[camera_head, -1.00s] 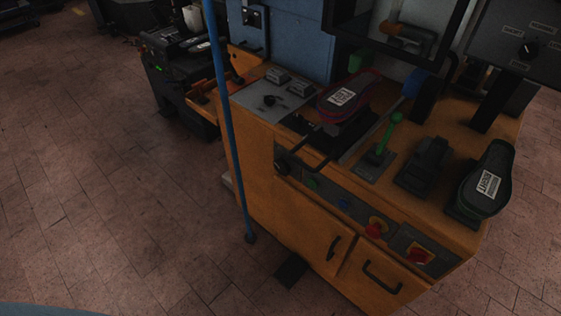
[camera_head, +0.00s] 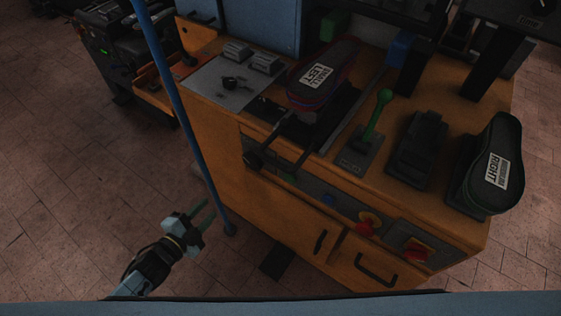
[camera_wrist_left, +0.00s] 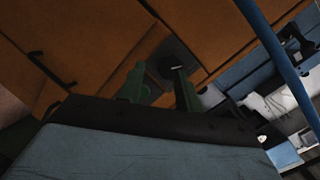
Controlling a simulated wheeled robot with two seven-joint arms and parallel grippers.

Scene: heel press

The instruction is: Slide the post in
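A shoe form with a white label reading "LEFT" (camera_head: 326,66) sits on a dark sliding support (camera_head: 330,117) on the orange press cabinet. The post under the form is mostly hidden by it. A dark bar handle (camera_head: 299,166) sticks out from the support over the cabinet's front edge. My left gripper (camera_head: 207,211) is low at the left, in front of the cabinet and apart from the handle. Its two green fingers are spread and empty, and they also show in the left wrist view (camera_wrist_left: 160,87), facing the orange cabinet front. My right gripper is out of view.
A blue pole (camera_head: 177,98) stands close beside my left gripper. A green lever (camera_head: 377,116) and a second form labelled "RIGHT" (camera_head: 490,165) are on the cabinet top to the right. Red knobs (camera_head: 367,226) are on the front. Floor at left is free.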

